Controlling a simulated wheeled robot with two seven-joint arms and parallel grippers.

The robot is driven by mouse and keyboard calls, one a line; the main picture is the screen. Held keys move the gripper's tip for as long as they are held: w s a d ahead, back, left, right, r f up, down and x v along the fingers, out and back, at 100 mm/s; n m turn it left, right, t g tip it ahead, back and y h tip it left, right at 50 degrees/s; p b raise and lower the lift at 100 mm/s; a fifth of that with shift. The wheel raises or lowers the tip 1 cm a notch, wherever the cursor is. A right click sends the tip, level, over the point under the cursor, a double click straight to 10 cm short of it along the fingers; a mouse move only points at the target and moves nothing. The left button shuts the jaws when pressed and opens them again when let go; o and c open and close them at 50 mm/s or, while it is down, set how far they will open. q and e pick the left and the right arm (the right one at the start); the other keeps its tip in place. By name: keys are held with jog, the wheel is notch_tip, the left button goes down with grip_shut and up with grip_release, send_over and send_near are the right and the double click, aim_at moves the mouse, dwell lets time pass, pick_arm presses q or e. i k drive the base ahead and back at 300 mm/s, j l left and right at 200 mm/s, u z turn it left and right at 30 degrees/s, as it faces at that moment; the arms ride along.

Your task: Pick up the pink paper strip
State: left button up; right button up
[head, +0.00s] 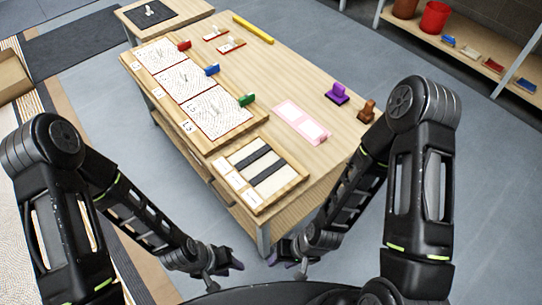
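The pink paper strip (301,122) lies flat on the right part of the wooden table (285,75), with a paler inner area. Nothing covers it. My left gripper (228,261) hangs low in front of the table's near corner, apart from the strip. My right gripper (284,258) is close beside it, also low and in front of the table. Both grippers are away from the strip. Their fingers are small and dark, and I cannot tell how far they are apart.
A wooden tray with dark strips (305,172) sits on the near end. A long tray of patterned panels (262,118) lies left, with red, blue and green clips. A purple stamp (337,94) and a brown one (367,111) stand right of the strip. A yellow bar (253,29) lies behind.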

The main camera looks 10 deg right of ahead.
aim_at(312, 130)
jog(key=z, duration=1.75)
jog(key=i+j, duration=0.1)
jog(key=i, duration=0.35)
jog(key=i+j, duration=0.1)
jog(key=i, duration=0.3)
